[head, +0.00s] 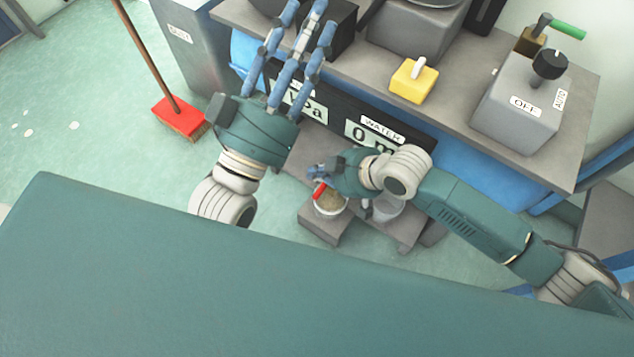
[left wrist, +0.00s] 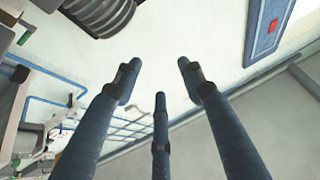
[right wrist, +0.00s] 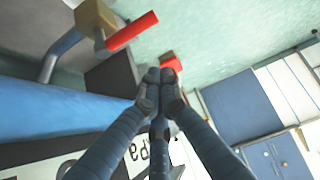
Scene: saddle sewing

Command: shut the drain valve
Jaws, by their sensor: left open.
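In the head view the red lever (head: 319,190) shows above a small bucket, and the valve body is hidden. My right gripper (head: 316,172) is close beside the lever. In the right wrist view its fingertips (right wrist: 152,78) are together with nothing seen between them, apart from the lever. My left gripper (head: 312,22) is open and empty, raised in front of the bench; it also shows in the left wrist view (left wrist: 158,80).
The bucket (head: 331,208) stands on a low grey block under the lever. A bench (head: 350,66) carries a yellow block (head: 413,82), an OFF/AUTO knob box (head: 517,103) and a green-handled valve (head: 567,29). A WATER display (head: 392,138) is on its front. A red broom (head: 180,117) stands left.

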